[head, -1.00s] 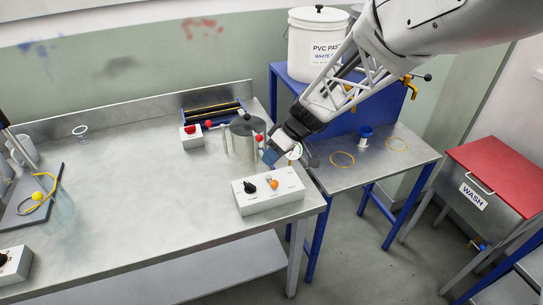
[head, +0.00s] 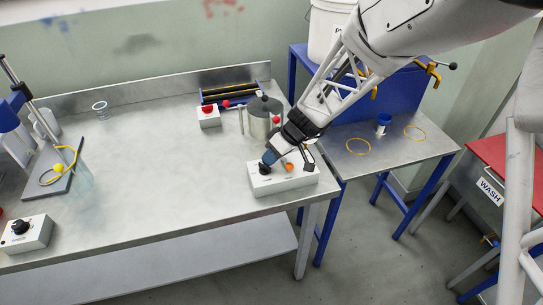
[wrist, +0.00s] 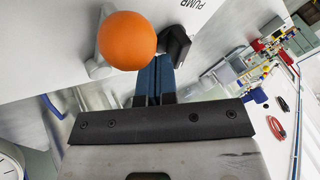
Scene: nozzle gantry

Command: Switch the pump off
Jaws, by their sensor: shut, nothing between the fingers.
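The white control box (head: 285,182) stands at the front right of the steel bench. It has a black knob (head: 264,169) at its left and an orange ball-topped lever (head: 289,167) right of it. In the wrist view the word PUMP is printed on the box face (wrist: 215,18), near the black knob (wrist: 176,44); the orange ball (wrist: 127,40) is beside it. My gripper (head: 268,157) is shut and empty, its blue fingertips close beside the black knob. They also show in the wrist view (wrist: 155,72). I cannot tell whether they touch the knob.
A metal pot (head: 258,122) stands just behind the box, with a small red-button box (head: 208,115) left of it. Another knob box (head: 25,234) is at the front left. The middle of the steel bench (head: 150,180) is clear.

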